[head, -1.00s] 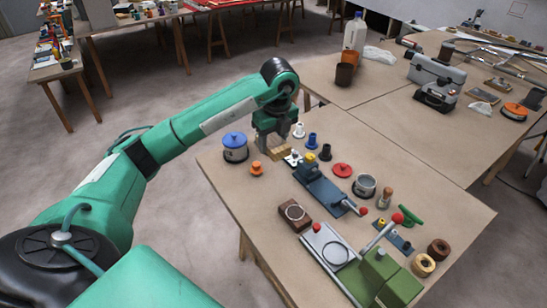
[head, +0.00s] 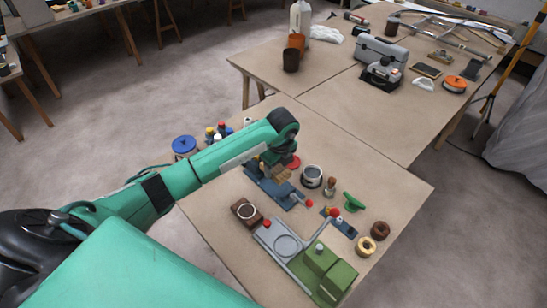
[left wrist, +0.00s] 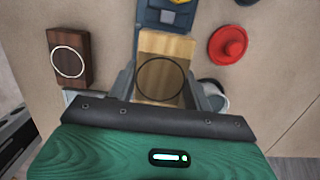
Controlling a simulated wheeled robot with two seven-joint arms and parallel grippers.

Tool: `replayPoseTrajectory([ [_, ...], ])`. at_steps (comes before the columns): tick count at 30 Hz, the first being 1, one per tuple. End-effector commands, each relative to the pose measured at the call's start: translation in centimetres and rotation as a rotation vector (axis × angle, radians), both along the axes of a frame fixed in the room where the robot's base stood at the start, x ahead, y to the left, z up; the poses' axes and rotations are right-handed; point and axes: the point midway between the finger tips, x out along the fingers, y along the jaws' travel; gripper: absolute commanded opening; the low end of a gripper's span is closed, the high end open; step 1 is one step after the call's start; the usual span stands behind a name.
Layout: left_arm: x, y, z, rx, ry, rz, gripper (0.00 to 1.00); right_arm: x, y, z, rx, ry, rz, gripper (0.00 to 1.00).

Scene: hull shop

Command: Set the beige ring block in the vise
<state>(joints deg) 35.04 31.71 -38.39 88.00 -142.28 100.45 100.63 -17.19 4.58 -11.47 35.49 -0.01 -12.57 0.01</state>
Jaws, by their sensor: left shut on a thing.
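My left gripper (head: 281,163) is shut on the beige ring block (left wrist: 165,80), which carries a thin dark ring mark on its face. In the left wrist view the block sits between the two fingers (left wrist: 162,88). In the head view the block shows just below the gripper (head: 282,174), partly hidden by it. The blue vise (head: 268,187) lies on the table right by the block. It also shows past the block's far edge in the left wrist view (left wrist: 163,17). I cannot tell whether block and vise touch. My right gripper is not in view.
A brown block with a white ring (head: 246,212) lies in front of the vise. A red knobbed lid (left wrist: 228,45) and a grey pot (head: 312,176) are close to the gripper. A green and grey machine (head: 326,272) stands nearer.

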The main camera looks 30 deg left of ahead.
Motion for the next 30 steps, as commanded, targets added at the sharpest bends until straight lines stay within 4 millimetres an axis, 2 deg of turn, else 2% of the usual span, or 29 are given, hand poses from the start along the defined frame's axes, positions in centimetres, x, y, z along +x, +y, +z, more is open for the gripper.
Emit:
replayPoseTrajectory([
  [15,0.0,0.1,-5.0,0.000,0.001,0.001,0.26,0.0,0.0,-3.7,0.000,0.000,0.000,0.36],
  [30,0.0,0.0,-5.4,0.000,0.000,0.000,0.26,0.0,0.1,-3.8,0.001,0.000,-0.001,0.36],
])
